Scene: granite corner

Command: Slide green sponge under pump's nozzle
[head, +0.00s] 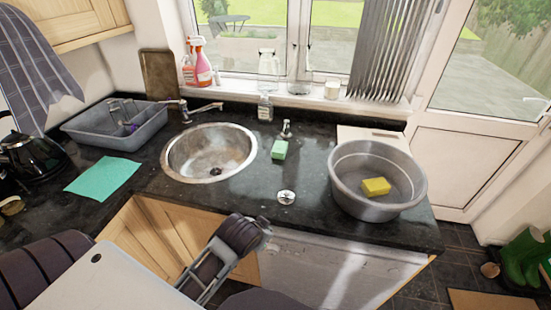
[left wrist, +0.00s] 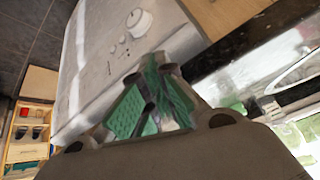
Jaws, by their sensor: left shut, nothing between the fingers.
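The green sponge (head: 279,150) lies on the dark counter, right of the round sink. A small metal pump (head: 286,129) stands just behind it. The sponge is in front of the pump's base, and its exact offset from the nozzle is too small to tell. In the head view my left arm reaches up from the bottom, its end in front of the counter edge, well short of the sponge; its fingers are hidden there. In the left wrist view my left gripper (left wrist: 153,88), with green finger pads, is shut and empty, before a grey appliance front. My right gripper is not visible.
The sink (head: 209,153) is left of the sponge. A grey basin (head: 343,178) holding a yellow sponge (head: 376,187) stands right. A round metal piece (head: 286,197) lies near the front edge. A clear bottle (head: 265,108) stands behind. Bare counter lies around the green sponge.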

